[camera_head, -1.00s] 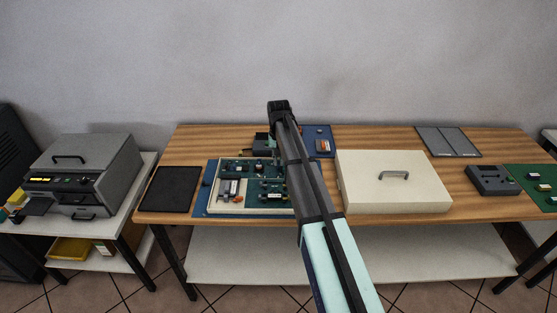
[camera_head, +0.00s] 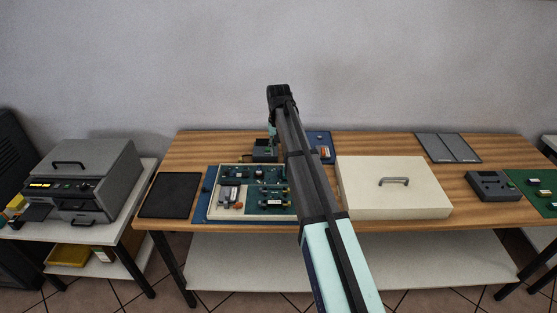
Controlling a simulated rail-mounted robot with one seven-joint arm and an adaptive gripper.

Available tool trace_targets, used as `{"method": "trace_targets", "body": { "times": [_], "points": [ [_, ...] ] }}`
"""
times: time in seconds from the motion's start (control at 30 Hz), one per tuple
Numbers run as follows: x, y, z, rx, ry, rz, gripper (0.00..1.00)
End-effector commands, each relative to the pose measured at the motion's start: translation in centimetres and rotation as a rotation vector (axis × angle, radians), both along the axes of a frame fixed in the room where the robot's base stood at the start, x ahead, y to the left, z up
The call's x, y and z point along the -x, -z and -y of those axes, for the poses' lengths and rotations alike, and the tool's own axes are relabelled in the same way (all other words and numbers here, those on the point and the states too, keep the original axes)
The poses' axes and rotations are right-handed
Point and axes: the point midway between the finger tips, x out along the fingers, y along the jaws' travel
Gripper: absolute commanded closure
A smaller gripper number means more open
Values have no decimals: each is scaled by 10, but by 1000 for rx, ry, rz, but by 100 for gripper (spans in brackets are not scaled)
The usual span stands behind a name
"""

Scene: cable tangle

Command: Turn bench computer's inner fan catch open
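The bench computer (camera_head: 211,214) stands open on the left half of the wooden bench, a shallow cream case with teal boards and small dark, grey and orange parts inside. My arm crosses in front of its right edge and hides part of it. The inner fan catch is too small to tell apart from the other parts. My arm's end is raised behind the computer, with a short teal and dark section hanging below it. My gripper's fingers cannot be made out there, so neither their opening nor any hold shows.
A cream cover with a handle (camera_head: 420,204) lies right of my arm. A black mat (camera_head: 170,195) lies left of the computer. A small dark box (camera_head: 264,155) and a blue tray (camera_head: 321,139) are behind it. A grey machine (camera_head: 85,175) stands on the left table.

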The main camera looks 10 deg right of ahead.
Motion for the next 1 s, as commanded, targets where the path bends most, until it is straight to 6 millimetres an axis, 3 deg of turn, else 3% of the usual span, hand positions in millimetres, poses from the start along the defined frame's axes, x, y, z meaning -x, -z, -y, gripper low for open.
{"method": "trace_targets", "body": {
  "times": [0.1, 0.3, 0.73, 0.87, 1.0],
  "points": [
    [-1, -20, 0, 0, 0, 1, 66],
    [0, -37, 0, 0, 0, 0, 66],
    [0, -39, 2, 0, 2, 1, 66],
    [0, -34, 24, 2, 24, 19, 66],
    [1, -22, 79, 12, 78, 65, 66]
  ]
}}
